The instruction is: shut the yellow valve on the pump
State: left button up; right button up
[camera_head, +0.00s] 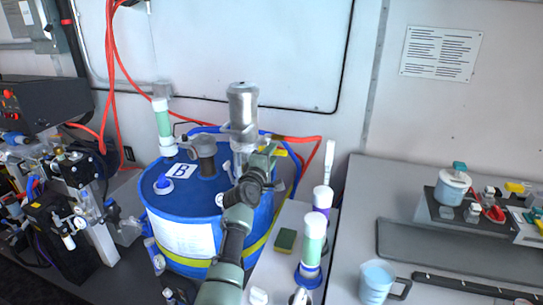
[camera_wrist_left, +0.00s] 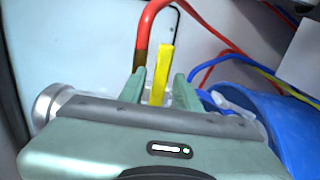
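The metal pump (camera_head: 243,105) stands upright on the blue drum (camera_head: 205,195) in the head view. A small bit of yellow (camera_head: 282,153) shows beside the pump in the head view, mostly hidden by my gripper. My left gripper (camera_head: 268,150) is at the pump's right side. Its two green fingers (camera_wrist_left: 158,82) are apart, one on each side of the yellow handle, with gaps visible. My right gripper is not in view.
Red hoses (camera_head: 305,139) and blue hoses run close around the pump. A green-and-white tube (camera_head: 163,125) stands on the drum's left. Bottles (camera_head: 313,238) stand in front right. A bench with a mug (camera_head: 376,280) and a grey tray (camera_head: 455,252) is at right.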

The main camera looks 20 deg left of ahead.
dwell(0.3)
pick_arm(q)
jog(key=s+p, duration=0.5)
jog(key=s, duration=0.2)
jog(key=shift+s+a, duration=0.15)
jog(key=shift+s, duration=0.25)
